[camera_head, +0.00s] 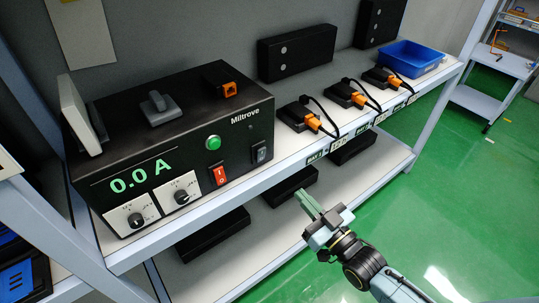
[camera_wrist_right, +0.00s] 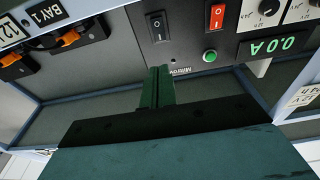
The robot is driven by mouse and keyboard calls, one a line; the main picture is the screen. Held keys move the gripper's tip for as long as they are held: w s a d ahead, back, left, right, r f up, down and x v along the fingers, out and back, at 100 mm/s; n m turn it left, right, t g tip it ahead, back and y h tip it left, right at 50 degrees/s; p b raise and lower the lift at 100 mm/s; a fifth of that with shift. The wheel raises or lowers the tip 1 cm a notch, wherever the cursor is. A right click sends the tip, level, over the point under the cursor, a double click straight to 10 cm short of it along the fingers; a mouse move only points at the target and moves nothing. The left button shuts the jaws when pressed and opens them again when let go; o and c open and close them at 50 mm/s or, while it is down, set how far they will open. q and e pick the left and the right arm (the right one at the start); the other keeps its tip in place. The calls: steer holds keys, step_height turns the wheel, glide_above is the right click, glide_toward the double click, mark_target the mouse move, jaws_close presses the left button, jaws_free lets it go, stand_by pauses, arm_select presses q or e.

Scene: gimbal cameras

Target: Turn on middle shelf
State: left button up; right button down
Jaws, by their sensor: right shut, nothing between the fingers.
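A black power unit marked Miltrove (camera_head: 180,140) stands on the rack's shelf (camera_head: 290,160). Its front has a green 0.0 A display (camera_head: 141,176), a round green button (camera_head: 213,143), a red rocker switch (camera_head: 219,174), a dark rocker switch (camera_head: 261,152) and two knobs. The red switch (camera_wrist_right: 217,17), green button (camera_wrist_right: 210,55) and dark switch (camera_wrist_right: 157,27) also show, turned over, in the right wrist view. My right gripper (camera_head: 309,204) is shut and empty, in front of the rack and lower right of the unit. Its fingers (camera_wrist_right: 158,85) touch nothing visible. My left gripper is out of view.
Several black devices with orange plugs (camera_head: 304,117) sit right of the unit, above bay labels (camera_head: 316,157). A blue bin (camera_head: 412,58) stands at the shelf's far end. Black boxes (camera_head: 212,236) lie on the lower shelf. Green floor (camera_head: 440,190) is open to the right.

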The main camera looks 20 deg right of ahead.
mark_target(262, 150)
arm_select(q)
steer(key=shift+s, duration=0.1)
arm_select(e)
steer(key=shift+r, duration=0.25)
steer(key=shift+w, duration=0.15)
steer(key=x, duration=1.3)
steer(key=shift+w+a+r+p, duration=0.15)
steer(key=shift+w+p, duration=0.2)
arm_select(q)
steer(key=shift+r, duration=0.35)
